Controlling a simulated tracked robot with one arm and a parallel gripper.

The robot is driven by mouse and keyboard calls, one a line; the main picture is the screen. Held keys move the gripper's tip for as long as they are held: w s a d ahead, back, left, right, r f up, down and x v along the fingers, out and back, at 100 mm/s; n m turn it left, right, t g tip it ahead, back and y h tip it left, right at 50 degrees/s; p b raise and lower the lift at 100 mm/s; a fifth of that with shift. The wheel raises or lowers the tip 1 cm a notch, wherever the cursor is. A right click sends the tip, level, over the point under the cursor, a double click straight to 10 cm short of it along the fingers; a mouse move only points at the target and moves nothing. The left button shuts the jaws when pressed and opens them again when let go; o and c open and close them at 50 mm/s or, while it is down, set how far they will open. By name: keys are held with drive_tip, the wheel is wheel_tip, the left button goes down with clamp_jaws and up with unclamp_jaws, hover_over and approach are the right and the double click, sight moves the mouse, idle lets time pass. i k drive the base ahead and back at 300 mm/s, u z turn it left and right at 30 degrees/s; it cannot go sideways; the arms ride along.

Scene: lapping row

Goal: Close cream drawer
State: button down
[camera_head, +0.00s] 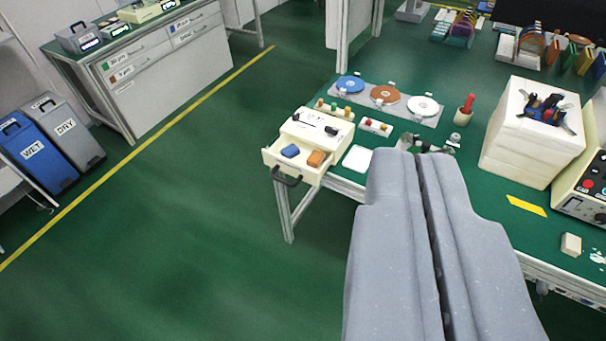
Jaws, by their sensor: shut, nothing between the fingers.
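The cream drawer (272,156) is pulled out of a small cream cabinet (327,127) at the left end of the green bench. It has a dark handle (287,180) at its front, which sticks out past the bench edge. A blue block (290,151) and an orange block (315,158) lie inside it. My gripper (425,148) is shut and empty. In the picture its tips are to the right of the drawer, over the bench; their height above it is hard to judge.
Coloured discs (384,95) lie on a grey plate behind the cabinet. A large cream block (529,135) with tools on top stands right of my gripper. A red-handled tool (466,104) stands between. The green floor (190,220) left of the bench is clear.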

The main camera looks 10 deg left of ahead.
sight(297, 167)
drive_tip(key=z, duration=0.05)
drive_tip(key=i, duration=1)
drive_tip(key=u, duration=0.05)
